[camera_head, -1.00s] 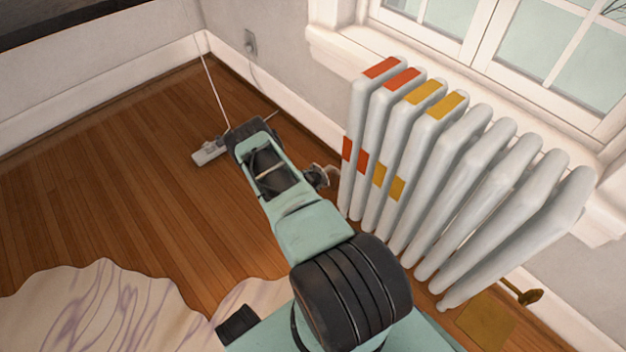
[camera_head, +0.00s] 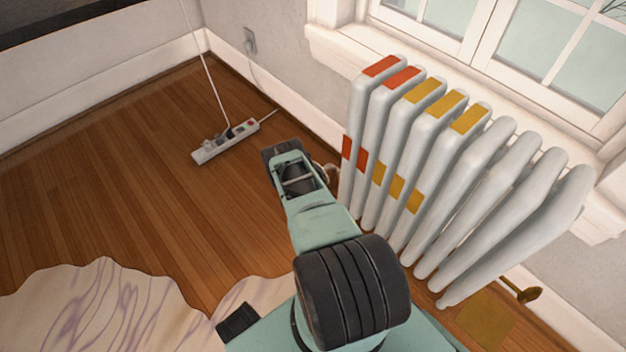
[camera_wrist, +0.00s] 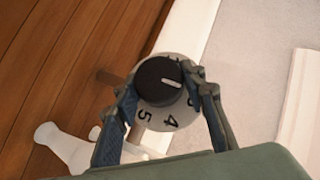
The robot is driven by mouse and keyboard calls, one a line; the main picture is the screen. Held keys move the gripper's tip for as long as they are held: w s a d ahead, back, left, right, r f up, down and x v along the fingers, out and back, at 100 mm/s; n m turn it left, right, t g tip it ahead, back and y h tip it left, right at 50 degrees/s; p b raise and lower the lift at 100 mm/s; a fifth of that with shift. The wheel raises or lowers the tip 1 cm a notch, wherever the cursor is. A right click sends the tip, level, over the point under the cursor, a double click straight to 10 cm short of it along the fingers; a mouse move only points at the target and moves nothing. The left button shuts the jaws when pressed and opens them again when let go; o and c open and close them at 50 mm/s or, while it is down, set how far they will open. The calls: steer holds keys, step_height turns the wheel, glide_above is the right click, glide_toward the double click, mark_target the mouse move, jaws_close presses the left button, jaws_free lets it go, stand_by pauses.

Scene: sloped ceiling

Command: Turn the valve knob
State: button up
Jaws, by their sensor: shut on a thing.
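The valve knob (camera_wrist: 158,82) shows in the wrist view as a round black cap on a grey numbered ring (camera_wrist: 160,117). Digits 4 and 5 are readable on the ring; others are partly covered. The knob's white pointer line points right and slightly up. My gripper (camera_wrist: 166,90) is shut on the knob, one finger on each side. In the head view my wrist (camera_head: 295,172) is beside the left end of the white radiator (camera_head: 440,165); the knob and fingertips are hidden there. The radiator has red patches on two columns and yellow patches on three.
A power strip (camera_head: 225,140) with a cord lies on the wooden floor (camera_head: 130,200) left of my arm. A pale patterned rug (camera_head: 100,310) is at the lower left. A brass fitting (camera_head: 527,291) is near the radiator's right foot. A window sill is behind the radiator.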

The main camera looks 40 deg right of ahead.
stand_by(0.4)
steer(key=o, duration=1.1)
steer(key=shift+o, duration=0.2)
steer(key=shift+t, duration=0.3)
steer(key=r, duration=0.9)
steer(key=shift+w, duration=0.4)
steer(key=shift+s+r, duration=0.2)
steer(key=shift+r, duration=0.35)
steer(key=shift+s, duration=0.1)
